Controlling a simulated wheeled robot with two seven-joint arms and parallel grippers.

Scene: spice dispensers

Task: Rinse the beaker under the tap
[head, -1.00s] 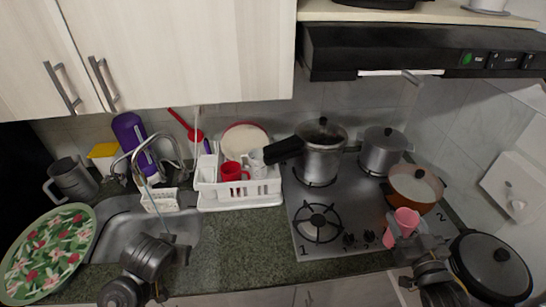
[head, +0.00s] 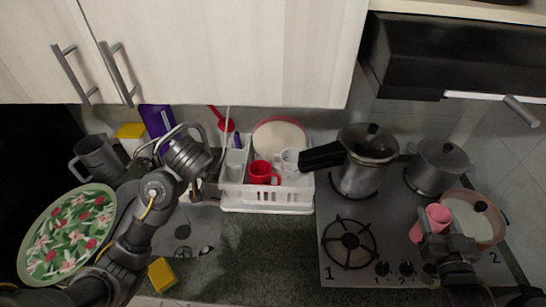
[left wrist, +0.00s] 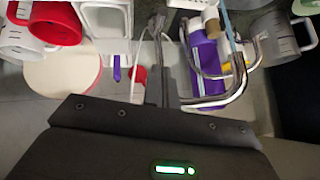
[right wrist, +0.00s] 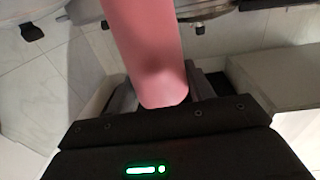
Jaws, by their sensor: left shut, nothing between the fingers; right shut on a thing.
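The pink beaker (head: 430,222) is over the right side of the stove, held in my right gripper (head: 447,243). In the right wrist view the beaker (right wrist: 145,45) rises from between the shut fingers. The chrome tap (head: 170,137) stands behind the sink (head: 205,225). My left gripper (head: 208,182) is shut and empty, in front of the tap and close beside it. The tap's curved pipe (left wrist: 222,98) is just right of the shut fingers (left wrist: 160,65) in the left wrist view. Whether they touch is unclear. A thin pale-blue line (left wrist: 228,25), perhaps water, shows there.
A white dish rack (head: 267,198) with a red mug stands right of the sink. A floral plate (head: 70,232) and grey jug (head: 97,157) are at left. A yellow sponge (head: 162,273) lies by the sink's front edge. Pots (head: 362,160) fill the stove's back.

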